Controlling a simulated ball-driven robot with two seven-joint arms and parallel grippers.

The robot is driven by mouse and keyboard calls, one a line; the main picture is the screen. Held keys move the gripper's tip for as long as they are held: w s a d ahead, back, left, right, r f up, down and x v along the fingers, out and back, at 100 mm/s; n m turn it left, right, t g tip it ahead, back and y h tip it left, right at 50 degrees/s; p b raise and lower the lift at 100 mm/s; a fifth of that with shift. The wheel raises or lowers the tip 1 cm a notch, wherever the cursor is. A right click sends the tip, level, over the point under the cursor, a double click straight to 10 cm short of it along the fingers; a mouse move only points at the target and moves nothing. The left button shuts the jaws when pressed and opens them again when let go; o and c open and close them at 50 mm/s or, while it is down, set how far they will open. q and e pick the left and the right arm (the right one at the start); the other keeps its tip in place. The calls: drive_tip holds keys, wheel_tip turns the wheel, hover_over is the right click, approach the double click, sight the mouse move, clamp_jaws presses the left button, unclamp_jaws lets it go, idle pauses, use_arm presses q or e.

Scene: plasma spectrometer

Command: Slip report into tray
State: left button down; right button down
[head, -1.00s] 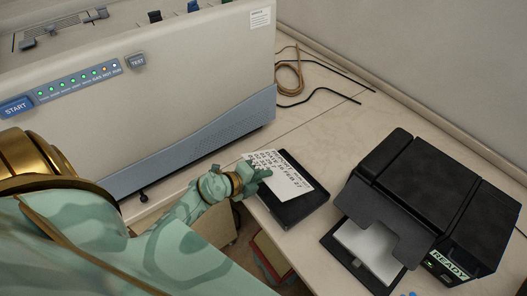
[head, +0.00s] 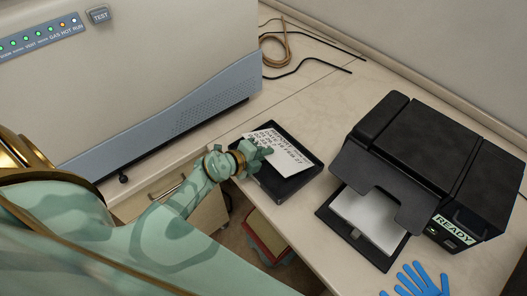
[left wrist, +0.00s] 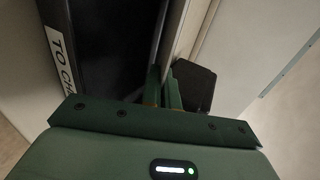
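The report (head: 286,153), a white sheet with printed black lines, lies over the upper left part of the black tray (head: 305,182) in the head view. My left gripper (head: 262,153) is at the sheet's near left edge, with its fingers close together on it. Whether the sheet touches the tray floor I cannot tell. In the left wrist view the fingers (left wrist: 164,88) are nearly together, and the dark tray (left wrist: 100,60) with a white label starting "TO CH" is at the left. The sheet is hard to make out there. My right gripper is not in view.
A black printer (head: 440,150) marked READY stands right of the tray, with blank white paper (head: 370,218) in its front. A blue glove (head: 417,281) lies at the lower right. The large spectrometer (head: 150,75) fills the left. Cables (head: 310,62) lie behind on the bench.

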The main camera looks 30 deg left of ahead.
use_arm(q)
drive_tip(key=shift+f, duration=0.15)
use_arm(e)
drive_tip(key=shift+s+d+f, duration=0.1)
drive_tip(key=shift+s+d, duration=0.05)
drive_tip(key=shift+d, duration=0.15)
use_arm(q)
drive_tip(key=c, duration=1.6)
unclamp_jaws()
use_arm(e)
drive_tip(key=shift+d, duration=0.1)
